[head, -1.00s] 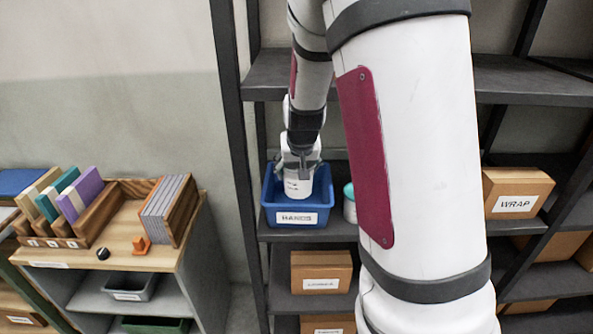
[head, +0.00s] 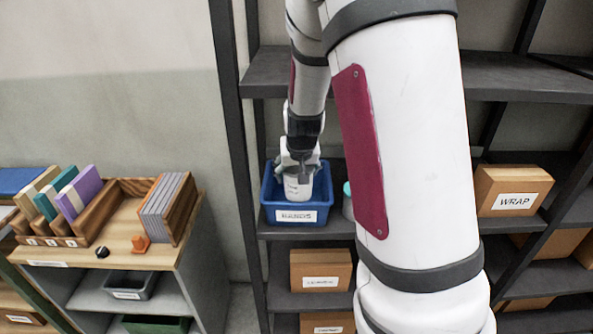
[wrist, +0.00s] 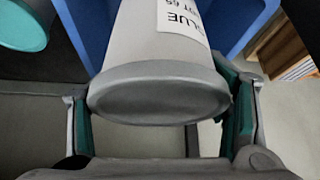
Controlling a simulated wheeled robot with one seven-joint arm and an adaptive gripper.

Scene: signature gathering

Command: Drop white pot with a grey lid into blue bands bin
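The white pot with a grey lid (head: 297,188) is upright inside the opening of the blue bands bin (head: 268,213) on the shelf. Its base is hidden by the bin's front wall or too small to judge, so I cannot tell whether it touches the bottom. In the wrist view, the pot's grey lid (wrist: 160,92) faces the camera, with part of a label on its white side. My gripper (head: 297,163) is above the bin, its fingers on either side of the pot and seemingly closed on it. Blue bin walls (wrist: 88,30) show beside the pot.
A pot with a teal lid (head: 347,199) stands just right of the bin, partly behind my arm. A WRAP box (head: 512,180) is further right. A shelf board (head: 268,75) is above, and a dark upright (head: 232,140) is left of the bin.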

